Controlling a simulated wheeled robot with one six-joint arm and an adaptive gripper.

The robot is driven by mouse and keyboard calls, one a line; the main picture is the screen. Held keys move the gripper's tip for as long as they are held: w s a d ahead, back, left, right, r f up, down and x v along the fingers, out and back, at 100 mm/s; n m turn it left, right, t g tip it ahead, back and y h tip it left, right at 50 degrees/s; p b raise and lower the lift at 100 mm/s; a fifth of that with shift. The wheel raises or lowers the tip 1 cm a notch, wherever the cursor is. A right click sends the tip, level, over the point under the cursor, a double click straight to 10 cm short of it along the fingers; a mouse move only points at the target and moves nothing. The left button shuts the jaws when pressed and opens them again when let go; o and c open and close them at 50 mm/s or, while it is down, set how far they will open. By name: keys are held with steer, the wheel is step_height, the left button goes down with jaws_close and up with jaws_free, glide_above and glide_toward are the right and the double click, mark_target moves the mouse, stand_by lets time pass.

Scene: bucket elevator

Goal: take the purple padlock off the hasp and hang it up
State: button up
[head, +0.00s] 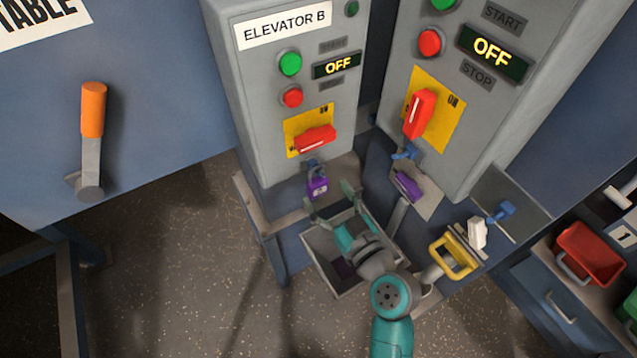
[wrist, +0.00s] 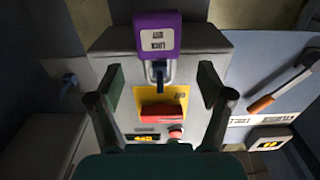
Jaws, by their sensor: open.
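A purple padlock (head: 317,186) with a pale label hangs by its shackle from the blue hasp (head: 312,166) under the Elevator B box. In the wrist view the padlock (wrist: 156,32) is at the top, with the blue hasp (wrist: 158,72) just below it. My gripper (head: 330,198) is open and empty, close in front of the padlock. In the wrist view its fingers stand wide apart, left and right, and the padlock lies past their tips, roughly centred. A second purple padlock-like thing (head: 408,186) is at the right box, below a blue hasp (head: 405,154).
The Elevator B box (head: 248,95) has a red switch handle (head: 315,139) and its display reads OFF. A grey open bin (head: 318,262) is under my arm.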

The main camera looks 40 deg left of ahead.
mark_target(320, 185)
steer(key=x, duration=0.5)
steer(key=shift+w+f, duration=0.1)
steer(key=shift+f, duration=0.05)
steer(key=c, duration=1.3)
